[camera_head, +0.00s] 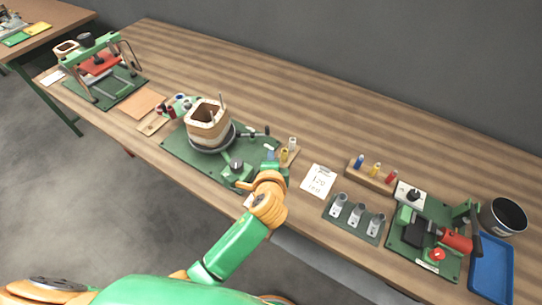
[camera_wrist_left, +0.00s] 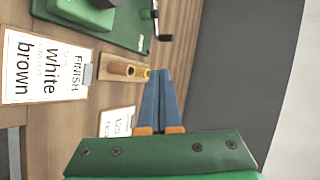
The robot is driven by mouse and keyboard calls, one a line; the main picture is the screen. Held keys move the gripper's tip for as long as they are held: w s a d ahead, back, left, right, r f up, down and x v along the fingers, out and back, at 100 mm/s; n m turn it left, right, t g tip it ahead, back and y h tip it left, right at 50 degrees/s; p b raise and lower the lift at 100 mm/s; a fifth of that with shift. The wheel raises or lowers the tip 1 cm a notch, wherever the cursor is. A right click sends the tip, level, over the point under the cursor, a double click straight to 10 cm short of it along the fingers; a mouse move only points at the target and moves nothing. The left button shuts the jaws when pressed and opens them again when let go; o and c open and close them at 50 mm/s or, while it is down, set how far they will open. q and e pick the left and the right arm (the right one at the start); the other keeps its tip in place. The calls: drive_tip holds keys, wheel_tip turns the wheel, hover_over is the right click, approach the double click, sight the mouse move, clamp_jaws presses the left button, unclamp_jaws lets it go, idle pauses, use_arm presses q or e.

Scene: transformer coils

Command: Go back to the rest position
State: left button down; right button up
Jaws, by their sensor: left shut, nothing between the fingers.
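My left arm (camera_head: 235,250) reaches up over the front edge of the long wooden table. Its orange wrist hides part of the table, and its bluish fingers (camera_head: 271,155) show near the small wooden holder. In the left wrist view the two blue fingers (camera_wrist_left: 160,90) lie side by side, shut with nothing between them. They point past a wooden holder (camera_wrist_left: 108,66) with brown and yellow cylinders. My right gripper is in neither view.
A winding stand (camera_head: 180,148) with a square coil (camera_head: 207,122) is left of my gripper. A white card (camera_head: 318,180), a grey-cylinder rack (camera_head: 343,226), a green press (camera_head: 430,268), a blue tray (camera_head: 495,270) and a dark bucket (camera_head: 503,216) lie right. A framed fixture (camera_head: 76,84) stands far left.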

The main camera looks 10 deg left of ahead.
use_arm(q)
drive_tip(key=s+a+f+n+g, duration=0.1)
drive_tip(key=s+a+f+n, duration=0.1)
drive_tip(key=s, duration=0.1)
drive_tip(key=s+a+f+n+g, duration=0.2)
drive_tip(key=s+n, duration=0.1)
drive_tip(key=s, duration=0.1)
drive_tip(key=s+a+f+n+g, duration=0.2)
drive_tip(key=s+a+n, duration=0.1)
drive_tip(key=s, duration=0.1)
drive_tip(key=shift+s+f, duration=0.15)
drive_tip(key=shift+f, duration=0.1)
drive_tip(key=s+a+n+g+h, duration=0.25)
drive_tip(key=s+n, duration=0.35)
drive_tip(key=s, duration=0.5)
wheel_tip(320, 180, down, 16)
drive_tip(key=s+g, duration=0.2)
drive_tip(key=s+a+f+g+b, duration=0.1)
drive_tip(key=s+a+f, duration=0.2)
drive_tip(key=s+f, duration=0.9)
drive_tip(key=shift+s+y, duration=0.4)
drive_tip(key=shift+y, duration=0.05)
